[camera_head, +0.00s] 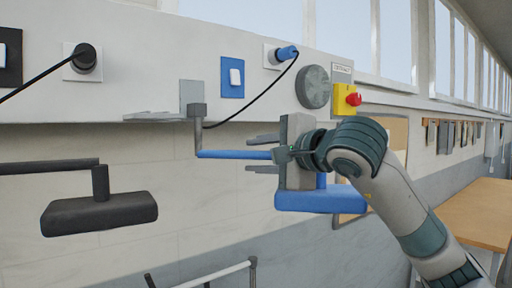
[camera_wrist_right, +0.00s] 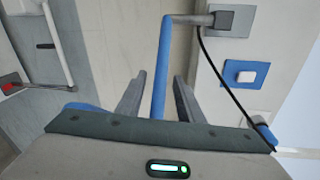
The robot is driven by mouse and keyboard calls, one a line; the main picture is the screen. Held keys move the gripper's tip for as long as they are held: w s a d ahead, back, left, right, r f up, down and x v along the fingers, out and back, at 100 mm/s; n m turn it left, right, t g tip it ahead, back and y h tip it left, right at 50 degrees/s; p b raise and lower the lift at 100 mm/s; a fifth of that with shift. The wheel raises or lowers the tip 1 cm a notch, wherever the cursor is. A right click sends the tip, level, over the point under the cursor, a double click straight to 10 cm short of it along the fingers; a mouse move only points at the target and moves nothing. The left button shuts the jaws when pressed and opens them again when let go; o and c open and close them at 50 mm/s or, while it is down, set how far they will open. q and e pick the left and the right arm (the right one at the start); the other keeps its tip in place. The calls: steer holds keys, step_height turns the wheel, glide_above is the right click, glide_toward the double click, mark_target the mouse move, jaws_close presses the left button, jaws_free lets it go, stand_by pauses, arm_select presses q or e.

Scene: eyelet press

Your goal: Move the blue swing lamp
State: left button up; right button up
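The blue swing lamp has a blue bar (camera_head: 220,154) on a grey wall bracket and a blue head (camera_head: 305,199), partly hidden by my gripper and arm. My right gripper (camera_head: 249,154) is at the bar, with one finger above and one below it. In the right wrist view the blue bar (camera_wrist_right: 165,60) runs between the fingers of my right gripper (camera_wrist_right: 159,76), with a visible gap on each side. The gripper is open around the bar. My left gripper is not in view.
A black swing lamp (camera_head: 100,213) hangs at the left. Above are a blue switch (camera_head: 232,77), a blue plug (camera_head: 287,53) with a black cable, a grey round knob (camera_head: 313,87) and a red emergency button (camera_head: 353,99). A wooden table (camera_head: 475,212) stands at the right.

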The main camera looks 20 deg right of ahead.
steer(key=shift+w+a+f, duration=0.1)
steer(key=shift+w, duration=0.15)
steer(key=shift+c, duration=0.7)
jaws_close()
